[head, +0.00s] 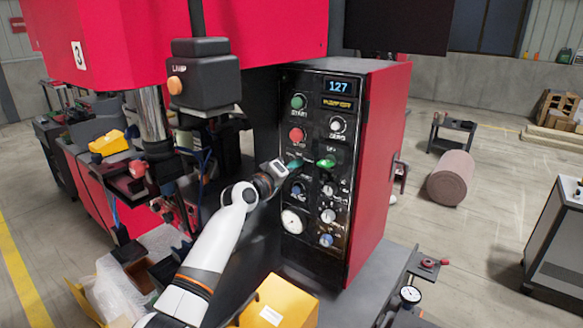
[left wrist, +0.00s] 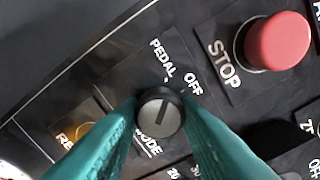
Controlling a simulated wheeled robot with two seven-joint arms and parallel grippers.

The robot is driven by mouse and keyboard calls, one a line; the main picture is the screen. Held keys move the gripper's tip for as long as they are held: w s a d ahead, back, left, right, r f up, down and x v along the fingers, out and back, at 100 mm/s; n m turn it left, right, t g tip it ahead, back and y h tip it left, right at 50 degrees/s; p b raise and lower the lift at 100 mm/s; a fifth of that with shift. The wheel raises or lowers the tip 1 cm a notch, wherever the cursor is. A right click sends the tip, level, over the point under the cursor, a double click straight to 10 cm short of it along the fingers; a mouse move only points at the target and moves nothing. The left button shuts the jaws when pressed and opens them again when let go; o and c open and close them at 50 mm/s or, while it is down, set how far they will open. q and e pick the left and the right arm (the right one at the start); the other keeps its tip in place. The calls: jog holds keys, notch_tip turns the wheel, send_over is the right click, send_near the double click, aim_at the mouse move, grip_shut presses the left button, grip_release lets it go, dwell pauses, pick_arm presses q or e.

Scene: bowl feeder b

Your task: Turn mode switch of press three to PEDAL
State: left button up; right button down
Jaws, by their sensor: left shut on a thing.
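Press three is the red machine (head: 120,40) with a white 3 plate, and its dark control panel (head: 312,225) faces me. My left gripper (head: 293,165) reaches the panel below the red STOP button (head: 297,135). In the left wrist view, my left gripper's teal fingers (left wrist: 160,115) are shut on the mode switch (left wrist: 160,112), a round dark knob with a grey face, one finger on each side. Its dark pointer line tilts slightly right of up. The PEDAL label (left wrist: 162,60) and OFF label (left wrist: 194,83) lie above it; the MODE label is partly hidden. My right gripper is not in view.
The STOP button (left wrist: 277,42) stands close at the upper right of the switch. A green control (head: 327,162) and several knobs and a gauge sit around it on the panel.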

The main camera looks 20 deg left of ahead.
pick_arm(q)
jog(key=shift+n, duration=0.6)
jog(key=o, duration=1)
jog(key=shift+c, duration=0.2)
jog(key=b+v, duration=0.2)
jog(key=v, duration=1)
jog(key=shift+f, duration=0.1)
